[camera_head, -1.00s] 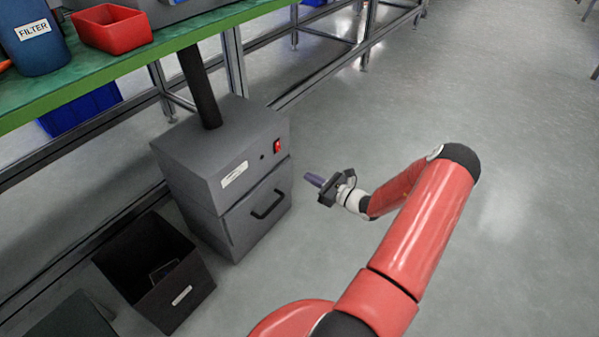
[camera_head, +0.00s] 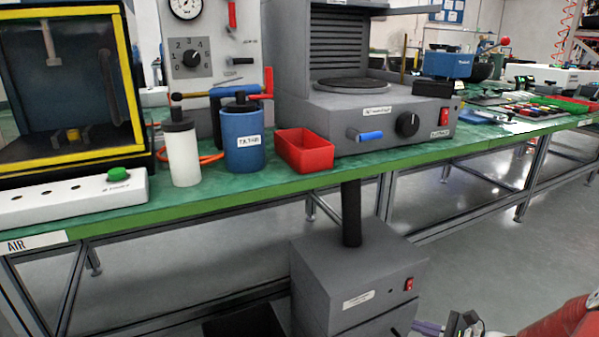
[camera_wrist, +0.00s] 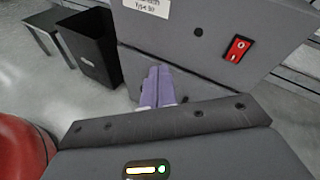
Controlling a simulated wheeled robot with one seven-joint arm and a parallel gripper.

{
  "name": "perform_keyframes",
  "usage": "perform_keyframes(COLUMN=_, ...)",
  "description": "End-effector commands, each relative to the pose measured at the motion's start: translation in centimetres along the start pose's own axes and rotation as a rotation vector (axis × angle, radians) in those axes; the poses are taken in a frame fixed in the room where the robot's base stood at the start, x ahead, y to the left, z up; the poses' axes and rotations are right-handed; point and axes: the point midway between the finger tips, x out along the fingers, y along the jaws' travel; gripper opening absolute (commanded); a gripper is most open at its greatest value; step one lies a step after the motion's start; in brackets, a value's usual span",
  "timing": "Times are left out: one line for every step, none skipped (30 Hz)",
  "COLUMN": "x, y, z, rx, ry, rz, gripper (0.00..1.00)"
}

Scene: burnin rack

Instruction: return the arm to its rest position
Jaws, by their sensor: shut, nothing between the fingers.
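My gripper (camera_head: 428,328) shows at the bottom right edge of the head view, in front of the grey cabinet (camera_head: 350,275) under the bench. In the wrist view its two purple fingers (camera_wrist: 158,86) lie together, shut with nothing between them. They point at the front of the grey cabinet (camera_wrist: 225,60), near its red switch (camera_wrist: 238,48). A small part of my red arm shows at the lower right of the head view. The rest of the arm is out of view.
The green bench (camera_head: 150,213) carries a blue container (camera_head: 243,150), a red bin (camera_head: 304,150) and a grey machine (camera_head: 375,115). A black open bin (camera_wrist: 90,48) stands beside the cabinet. Open floor (camera_head: 480,250) lies right of the cabinet.

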Motion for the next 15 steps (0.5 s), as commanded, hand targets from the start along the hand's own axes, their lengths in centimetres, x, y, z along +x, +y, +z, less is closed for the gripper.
perform_keyframes(x=0.8, y=0.7, z=2.9, rx=-0.087, ry=0.039, rz=0.093, gripper=0.00)
perform_keyframes(x=1.2, y=1.2, z=4.3, rx=-0.137, ry=0.060, rz=0.147, gripper=0.00)
perform_keyframes(x=1.6, y=2.1, z=6.0, rx=-0.202, ry=0.088, rz=0.216, gripper=0.00)
perform_keyframes(x=1.8, y=2.6, z=7.3, rx=-0.253, ry=0.109, rz=0.265, gripper=0.00)
perform_keyframes(x=2.1, y=3.3, z=8.6, rx=-0.302, ry=0.129, rz=0.314, gripper=0.00)
perform_keyframes(x=2.2, y=4.1, z=10.2, rx=-0.371, ry=0.157, rz=0.377, gripper=0.00)
perform_keyframes(x=2.3, y=4.7, z=11.4, rx=-0.422, ry=0.178, rz=0.423, gripper=0.00)
perform_keyframes(x=2.3, y=5.4, z=12.6, rx=-0.475, ry=0.197, rz=0.468, gripper=0.00)
perform_keyframes(x=2.3, y=6.2, z=14.1, rx=-0.544, ry=0.224, rz=0.524, gripper=0.00)
perform_keyframes(x=2.2, y=6.8, z=15.2, rx=-0.597, ry=0.244, rz=0.564, gripper=0.00)
perform_keyframes(x=2.1, y=7.5, z=16.4, rx=-0.650, ry=0.263, rz=0.604, gripper=0.00)
perform_keyframes(x=1.9, y=8.3, z=17.8, rx=-0.722, ry=0.288, rz=0.656, gripper=0.00)
perform_keyframes(x=1.7, y=8.9, z=18.8, rx=-0.776, ry=0.307, rz=0.692, gripper=0.00)
perform_keyframes(x=1.4, y=9.4, z=19.8, rx=-0.831, ry=0.327, rz=0.725, gripper=0.00)
perform_keyframes(x=1.1, y=10.2, z=21.2, rx=-0.904, ry=0.351, rz=0.769, gripper=0.00)
